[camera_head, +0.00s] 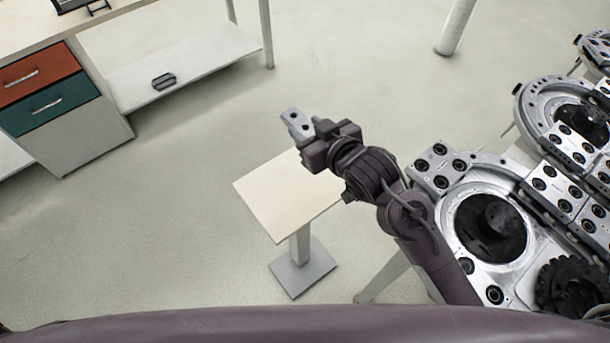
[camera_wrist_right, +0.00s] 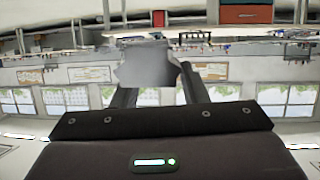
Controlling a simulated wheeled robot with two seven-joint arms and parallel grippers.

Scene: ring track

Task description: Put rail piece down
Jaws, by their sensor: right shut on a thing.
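The rail piece (camera_head: 297,124) is a small silver-grey metal block with dark holes. In the head view it sticks out from the tip of my right gripper (camera_head: 312,136), which is shut on it. In the right wrist view the rail piece (camera_wrist_right: 148,64) is a grey block between the two dark fingers of the gripper (camera_wrist_right: 155,85). In the head view the gripper and piece are over the far edge of a small cream pedestal table (camera_head: 275,200). How high they are above it is hard to tell. My left gripper is not in view.
Ring track machinery (camera_head: 490,228) with metal plates and round hubs stands close on the right. A workbench with orange and teal drawers (camera_head: 50,105) and a low shelf (camera_head: 185,65) is at the upper left. The small table's visible top is bare.

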